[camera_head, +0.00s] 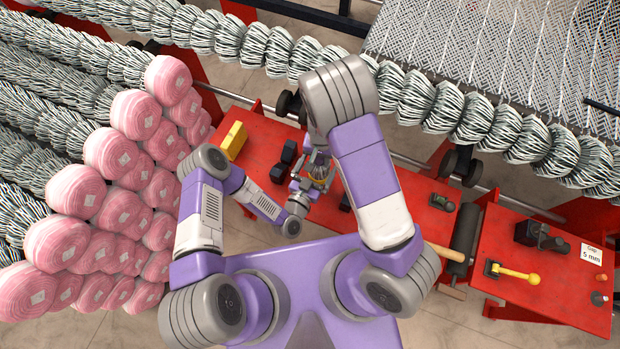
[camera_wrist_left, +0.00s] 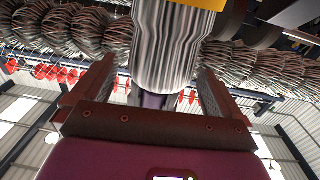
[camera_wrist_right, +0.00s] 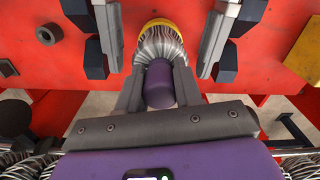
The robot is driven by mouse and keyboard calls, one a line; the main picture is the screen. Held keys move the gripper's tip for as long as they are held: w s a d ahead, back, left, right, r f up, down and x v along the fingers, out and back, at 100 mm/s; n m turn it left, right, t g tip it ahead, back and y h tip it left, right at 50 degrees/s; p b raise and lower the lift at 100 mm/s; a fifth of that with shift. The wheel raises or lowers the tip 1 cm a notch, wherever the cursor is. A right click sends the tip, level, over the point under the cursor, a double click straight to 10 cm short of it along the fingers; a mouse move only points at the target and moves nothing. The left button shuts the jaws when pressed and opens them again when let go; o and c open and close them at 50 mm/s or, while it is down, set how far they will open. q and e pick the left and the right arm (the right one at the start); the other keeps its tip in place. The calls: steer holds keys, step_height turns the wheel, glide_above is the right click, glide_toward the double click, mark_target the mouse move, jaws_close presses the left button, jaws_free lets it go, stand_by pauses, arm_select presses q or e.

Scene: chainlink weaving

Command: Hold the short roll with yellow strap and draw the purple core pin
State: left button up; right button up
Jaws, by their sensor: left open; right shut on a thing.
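The short roll (camera_wrist_right: 161,46) is a striped wire bundle, with its yellow strap (camera_wrist_right: 157,23) at the far end in the right wrist view. The purple core pin (camera_wrist_right: 159,84) sticks out of its near end. My right gripper (camera_wrist_right: 160,72) is shut on the roll's pin end, with the pin between its fingers. My left gripper (camera_wrist_left: 157,75) is open, its fingers on either side of the roll (camera_wrist_left: 166,48), with gaps showing. The strap (camera_wrist_left: 205,4) also shows there. In the head view, the roll (camera_head: 319,172) is small and partly hidden by my arms.
A red bench (camera_head: 265,133) lies below, with a yellow block (camera_head: 233,140) and black blocks (camera_head: 285,155). Pink rolls (camera_head: 75,243) are stacked at left. A row of striped coils (camera_head: 430,103) runs behind. A yellow-handled tool (camera_head: 515,273) lies on the right red table.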

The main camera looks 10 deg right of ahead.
arm_select(q)
steer(key=shift+x, duration=1.05)
steer(key=c, duration=1.2)
steer(key=shift+c, duration=0.8)
arm_select(e)
steer(key=o, duration=0.5)
steer(key=shift+c, duration=0.2)
steer(key=c, duration=0.5)
steer(key=shift+o, duration=0.2)
